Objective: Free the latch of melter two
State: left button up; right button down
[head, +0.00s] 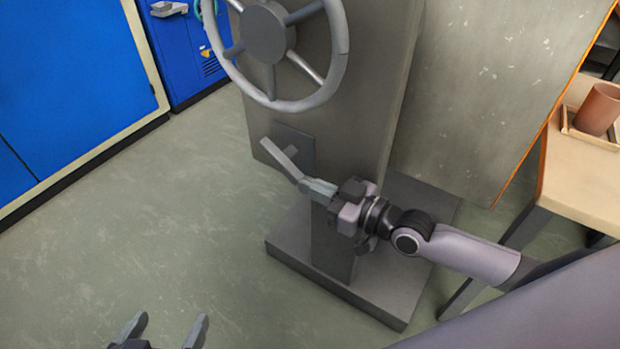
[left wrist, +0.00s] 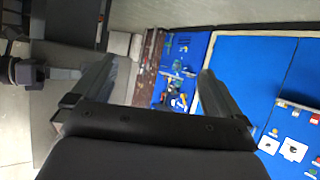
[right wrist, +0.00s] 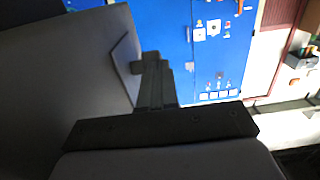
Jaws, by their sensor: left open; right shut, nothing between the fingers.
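A grey post (head: 375,60) stands on a flat grey base (head: 385,285). A square plate (head: 303,150) on its face bears a bar-shaped latch lever (head: 280,162), which slants from upper left to lower right. My right gripper (head: 308,187) is shut and empty, its fingertips at the lever's lower end; I cannot tell whether they touch. In the right wrist view the shut fingers (right wrist: 153,75) are beside the plate (right wrist: 124,62), and they hide part of the lever. My left gripper (head: 163,325) is open and empty at the bottom left; its fingers also show in the left wrist view (left wrist: 157,88).
A grey handwheel (head: 262,35) sits on the post above the lever. Blue cabinets (head: 70,80) stand at the left. A wooden table (head: 585,180) with a brown cup (head: 598,108) is at the right. The floor (head: 150,220) at left is clear.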

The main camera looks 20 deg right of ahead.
pick_arm(q)
jog(key=shift+w+d+f+n+t+h+b, duration=0.2)
jog(key=shift+d+h+b, duration=0.35)
jog(key=shift+b, duration=0.5)
jog(key=shift+w+d+f+n+h+b, duration=0.1)
jog(key=shift+w+d+f+h+b, duration=0.2)
jog(key=shift+d+b, duration=0.6)
jog(key=shift+w+d+f+n+t+h+b, duration=0.15)
jog(key=shift+d+f+h+b, duration=0.25)
jog(key=shift+b, duration=0.85)
pick_arm(e)
jog(key=w+a+f+t+y, duration=0.1)
jog(key=w+a+f, duration=0.1)
jog(key=f, duration=0.3)
jog(key=shift+w+a+f+t, duration=0.25)
jog(key=shift+w+a+t, duration=0.15)
jog(key=shift+w, duration=0.25)
pick_arm(q)
jog(key=shift+r, duration=0.1)
pick_arm(e)
jog(key=shift+w, duration=0.1)
